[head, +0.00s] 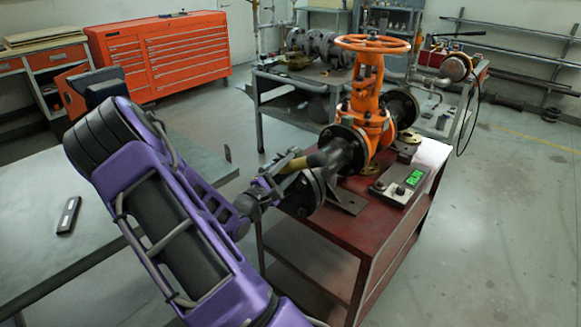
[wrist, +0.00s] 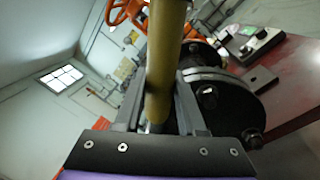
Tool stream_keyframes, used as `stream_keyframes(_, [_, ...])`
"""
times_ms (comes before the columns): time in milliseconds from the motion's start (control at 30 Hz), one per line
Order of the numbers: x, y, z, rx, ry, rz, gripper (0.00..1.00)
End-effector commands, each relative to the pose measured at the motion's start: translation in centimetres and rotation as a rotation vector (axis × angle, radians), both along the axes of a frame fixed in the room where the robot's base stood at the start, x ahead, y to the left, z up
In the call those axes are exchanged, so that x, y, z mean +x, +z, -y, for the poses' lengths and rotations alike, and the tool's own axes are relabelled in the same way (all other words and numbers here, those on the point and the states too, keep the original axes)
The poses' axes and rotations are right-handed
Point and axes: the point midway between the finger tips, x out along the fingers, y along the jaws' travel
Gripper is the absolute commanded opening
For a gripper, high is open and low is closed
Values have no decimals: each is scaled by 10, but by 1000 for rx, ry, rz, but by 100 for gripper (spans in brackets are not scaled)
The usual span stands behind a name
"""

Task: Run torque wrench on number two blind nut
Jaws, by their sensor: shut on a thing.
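A yellow bar (wrist: 165,60), which looks like the torque wrench handle, stands between the fingers of my gripper (wrist: 160,118) in the wrist view. My gripper is shut on it. The dark blind flange (head: 302,192) is at that end, just below the gripper. In the wrist view the flange (wrist: 232,112) is right of the fingers, with several nuts, one nut (wrist: 208,97) nearest them. I cannot tell which is number two. The wrench head is hidden.
The orange gate valve (head: 368,110) with its handwheel stands on the red table (head: 345,235), behind the flange. A grey bench (head: 150,185) is at left.

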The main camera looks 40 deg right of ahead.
Motion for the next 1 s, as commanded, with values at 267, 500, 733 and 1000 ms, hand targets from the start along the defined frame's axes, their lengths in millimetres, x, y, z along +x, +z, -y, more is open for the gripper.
stream_keyframes(267, [-1, 4, 0, -8, -5, 5, 0])
stream_keyframes(500, [-1, 4, 0, -8, -5, 5, 0])
stream_keyframes(733, [-1, 3, -2, -7, -4, 5, 0])
stream_keyframes(1000, [-1, 3, -10, -7, -2, 4, 0])
